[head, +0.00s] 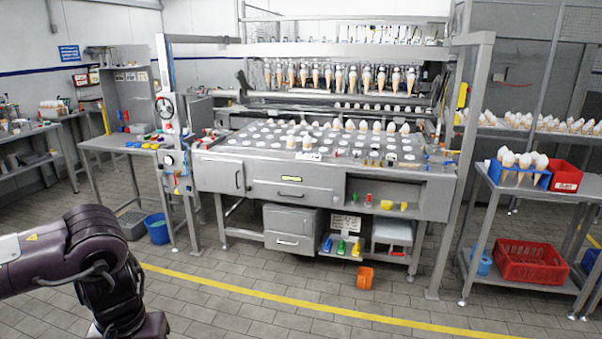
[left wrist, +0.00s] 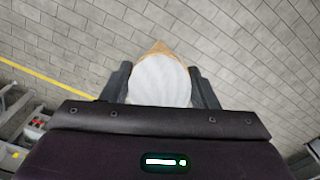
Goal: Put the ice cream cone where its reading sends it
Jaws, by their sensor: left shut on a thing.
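In the left wrist view my left gripper (left wrist: 159,70) is shut on an ice cream cone (left wrist: 160,82). The cone's rounded white top faces the camera and a bit of tan wafer shows beyond it; the grey tiled floor is behind. In the head view only my left arm shows at lower left; its gripper and the held cone are out of that picture. My right gripper is in neither view. No reading for the cone is legible to me. A small white label or display (head: 308,156) lies on the machine's front edge.
The steel machine (head: 270,165) holds several cones. At right, a cart (head: 545,190) carries a blue rack (head: 517,180) of cones and a red bin (head: 566,177), with a red crate (head: 530,264) below. An orange bin (head: 366,277) and blue bucket (head: 157,229) stand on the floor. The foreground floor is clear.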

